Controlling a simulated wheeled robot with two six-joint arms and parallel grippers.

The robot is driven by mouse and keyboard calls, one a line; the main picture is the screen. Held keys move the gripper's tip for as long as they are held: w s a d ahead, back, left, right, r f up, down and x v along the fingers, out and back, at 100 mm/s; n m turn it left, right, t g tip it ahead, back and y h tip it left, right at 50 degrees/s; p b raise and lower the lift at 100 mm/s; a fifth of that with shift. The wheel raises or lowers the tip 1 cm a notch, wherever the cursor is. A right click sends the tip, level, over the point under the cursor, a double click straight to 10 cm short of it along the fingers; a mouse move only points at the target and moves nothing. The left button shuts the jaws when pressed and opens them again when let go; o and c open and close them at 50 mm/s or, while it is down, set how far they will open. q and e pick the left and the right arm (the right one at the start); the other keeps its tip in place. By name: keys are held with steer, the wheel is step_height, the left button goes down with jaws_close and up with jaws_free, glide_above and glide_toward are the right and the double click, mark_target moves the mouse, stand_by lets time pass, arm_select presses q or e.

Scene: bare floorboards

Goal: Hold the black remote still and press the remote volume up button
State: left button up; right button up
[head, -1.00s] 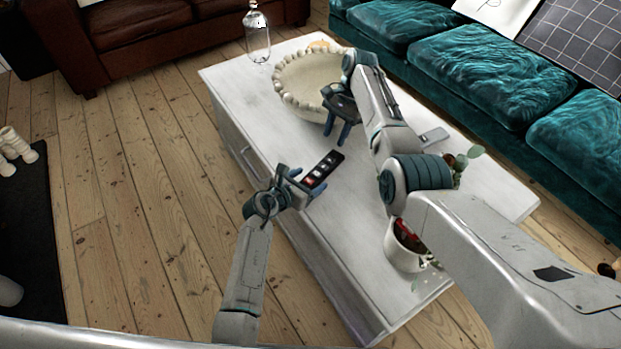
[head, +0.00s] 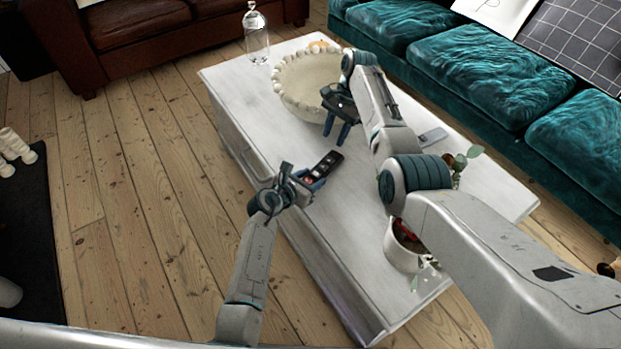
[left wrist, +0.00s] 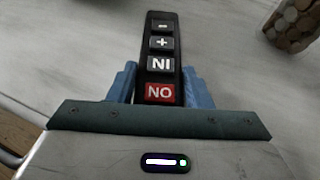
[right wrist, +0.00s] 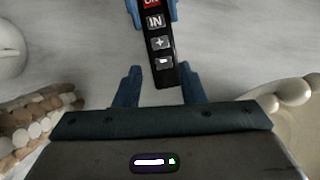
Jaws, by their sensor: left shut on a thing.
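The black remote (head: 326,165) lies over the white table near its left edge in the head view. In the left wrist view the remote (left wrist: 161,58) shows a red NO button (left wrist: 160,93) nearest my gripper, then an NI button, a plus button (left wrist: 162,43) and a minus button. My left gripper (head: 312,181) is shut on the remote's red-button end, one blue finger on each side. My right gripper (head: 337,131) is open and empty above the table beyond the remote. In the right wrist view the remote's free end (right wrist: 163,70) points toward my open right fingers (right wrist: 160,88).
A cream bowl with a beaded rim (head: 278,88) stands behind my right gripper. A grey phone-like object (head: 433,135), a small plant (head: 461,160) and a white pot (head: 402,257) are on the right side of the table. A glass bottle (head: 257,40) stands at the far end.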

jaws_close()
stand_by(1.9)
